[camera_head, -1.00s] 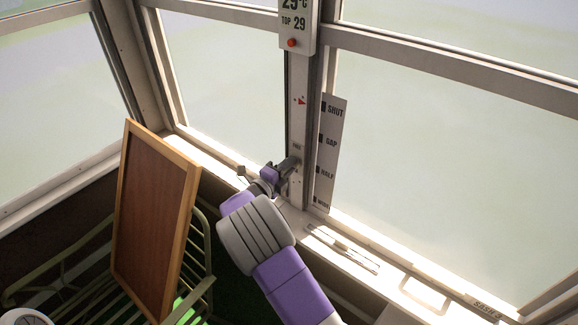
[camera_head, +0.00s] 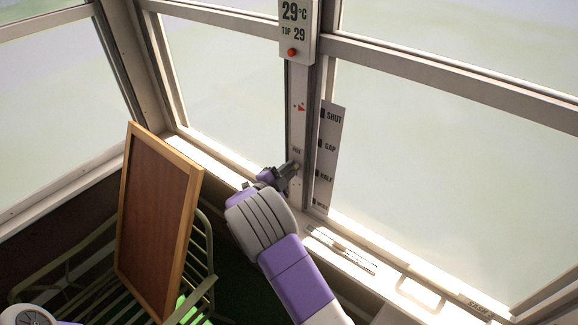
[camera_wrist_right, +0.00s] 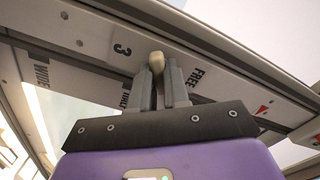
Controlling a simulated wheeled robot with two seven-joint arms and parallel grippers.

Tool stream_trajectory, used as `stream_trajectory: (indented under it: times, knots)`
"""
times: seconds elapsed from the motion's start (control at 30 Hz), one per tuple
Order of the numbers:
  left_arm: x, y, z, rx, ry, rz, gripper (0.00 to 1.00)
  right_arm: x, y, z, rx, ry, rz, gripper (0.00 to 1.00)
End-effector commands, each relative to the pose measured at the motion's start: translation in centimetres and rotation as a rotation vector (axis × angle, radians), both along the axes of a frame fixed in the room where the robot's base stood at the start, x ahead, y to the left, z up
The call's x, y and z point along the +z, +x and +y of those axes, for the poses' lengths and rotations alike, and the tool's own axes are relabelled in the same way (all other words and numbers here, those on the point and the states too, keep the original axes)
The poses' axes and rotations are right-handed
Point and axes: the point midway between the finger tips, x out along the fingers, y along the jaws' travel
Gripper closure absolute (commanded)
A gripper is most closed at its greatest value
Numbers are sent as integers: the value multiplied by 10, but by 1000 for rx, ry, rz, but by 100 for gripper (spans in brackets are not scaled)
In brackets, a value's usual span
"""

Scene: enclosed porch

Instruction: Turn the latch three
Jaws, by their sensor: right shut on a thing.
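My right gripper (camera_head: 287,172) is at the window post (camera_head: 299,130), low down beside the marked strip. In the right wrist view its two grey fingers (camera_wrist_right: 167,86) are shut on a cream latch handle (camera_wrist_right: 156,60). The latch sits on a white plate (camera_wrist_right: 101,45) marked "3" on the left and "FREE" on the right. The handle's lower part is hidden between the fingers. In the head view the gripper hides the latch. My left gripper is out of the picture.
A strip (camera_head: 328,155) reading SHUT, GAP, HALF hangs right of the post. A temperature display (camera_head: 297,30) is above. A framed brown board (camera_head: 155,220) leans on a green bench (camera_head: 208,275) at left. The sill (camera_head: 345,255) runs right with a wire handle (camera_head: 421,291).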

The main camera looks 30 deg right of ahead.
Motion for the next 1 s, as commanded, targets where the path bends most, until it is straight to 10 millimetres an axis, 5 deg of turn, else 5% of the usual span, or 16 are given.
stream_trajectory:
  times: [1.0]
  knots:
    - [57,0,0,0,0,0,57,1,0,0,-1,-335,807,100]
